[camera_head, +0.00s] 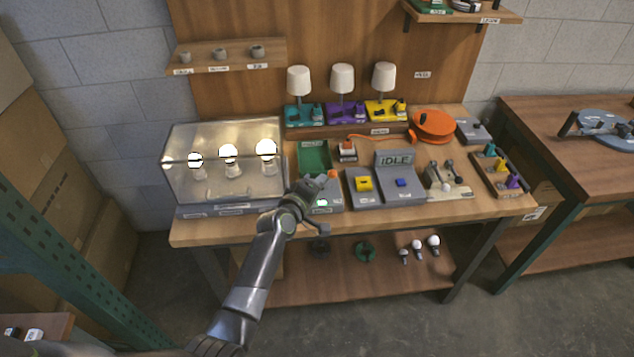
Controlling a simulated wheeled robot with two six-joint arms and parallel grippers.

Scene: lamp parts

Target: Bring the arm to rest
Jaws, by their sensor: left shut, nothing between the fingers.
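My left gripper (313,190) is shut and empty. My left arm reaches up from the bottom of the picture, and the gripper is over the front middle of the wooden workbench (235,233). It overlaps a grey unit with a small lit green spot (322,203) and partly hides it. A small orange part (332,174) shows just beyond the fingertips; I cannot tell whether they touch. My right gripper is not in view.
A clear case with lit bulbs (228,152) stands left of the gripper. Right of it are a grey box with a yellow button (363,184) and a panel reading IDLE (395,161). White-shaded lamps (342,78) and an orange reel (434,125) stand behind. Bulbs (417,246) lie on the lower shelf.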

